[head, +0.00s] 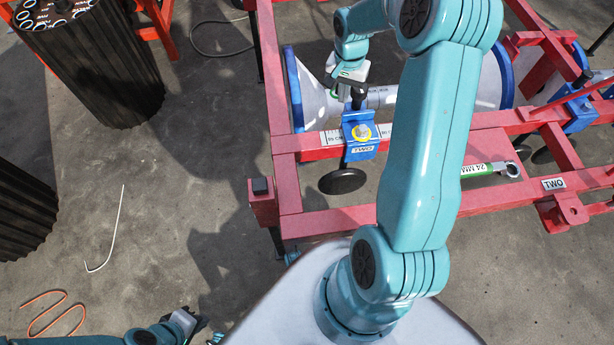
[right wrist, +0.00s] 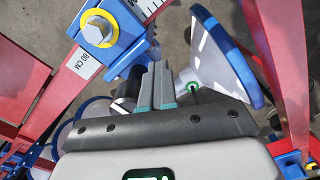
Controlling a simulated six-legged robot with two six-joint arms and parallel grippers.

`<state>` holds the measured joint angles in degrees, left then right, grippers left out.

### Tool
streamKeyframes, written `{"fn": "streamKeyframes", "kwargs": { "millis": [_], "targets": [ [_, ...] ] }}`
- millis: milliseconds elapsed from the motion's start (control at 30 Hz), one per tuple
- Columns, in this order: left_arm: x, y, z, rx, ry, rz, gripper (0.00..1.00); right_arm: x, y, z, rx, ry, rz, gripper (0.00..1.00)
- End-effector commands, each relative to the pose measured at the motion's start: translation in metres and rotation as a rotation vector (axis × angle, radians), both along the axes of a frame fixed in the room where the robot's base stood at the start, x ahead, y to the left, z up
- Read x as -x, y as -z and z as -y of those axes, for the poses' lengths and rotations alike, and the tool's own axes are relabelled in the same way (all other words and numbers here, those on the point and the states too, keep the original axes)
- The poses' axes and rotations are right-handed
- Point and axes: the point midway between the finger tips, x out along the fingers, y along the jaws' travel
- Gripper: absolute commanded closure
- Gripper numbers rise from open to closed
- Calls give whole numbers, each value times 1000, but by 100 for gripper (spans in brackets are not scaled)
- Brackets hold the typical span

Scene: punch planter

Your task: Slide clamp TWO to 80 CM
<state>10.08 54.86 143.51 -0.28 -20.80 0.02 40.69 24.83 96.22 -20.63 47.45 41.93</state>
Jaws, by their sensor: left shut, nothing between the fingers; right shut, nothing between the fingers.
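Clamp TWO (head: 360,138) is a blue block with a yellow bolt and a "TWO" label. It sits on the red front rail (head: 310,153), with white scale labels beside it. In the right wrist view the clamp (right wrist: 108,32) has a label reading 80 CM (right wrist: 84,63) close beside its edge. A black round handle (head: 342,181) hangs below the clamp. My right gripper (head: 352,85) is shut and empty just behind the clamp; its closed fingers (right wrist: 155,86) show beside the clamp. Whether they touch it I cannot tell. My left gripper (head: 212,334) is shut and empty at the bottom left.
A large white spool with blue rims (head: 297,90) lies inside the red frame behind the rail. A 24 MM wrench (head: 490,170) lies on the rail to the right. Black ribbed bins (head: 95,75) stand at left. My right arm covers part of the rail.

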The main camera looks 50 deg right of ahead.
Motion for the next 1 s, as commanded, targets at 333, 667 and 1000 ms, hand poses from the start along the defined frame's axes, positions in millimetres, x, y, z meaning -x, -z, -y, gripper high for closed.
{"fn": "streamKeyframes", "kwargs": {
  "millis": [333, 667, 1000],
  "targets": [
    [0, -1, 0, 0, 0, 0, 100, 8, 0, 9, 1, 2, -3, 100],
    [0, 1, 0, 0, 0, 0, 100, 4, 1, 4, -1, -1, -1, 100],
    [0, -8, 0, 0, 0, 0, 100, 0, -12, 0, 1, 0, 0, 100]
  ]
}}
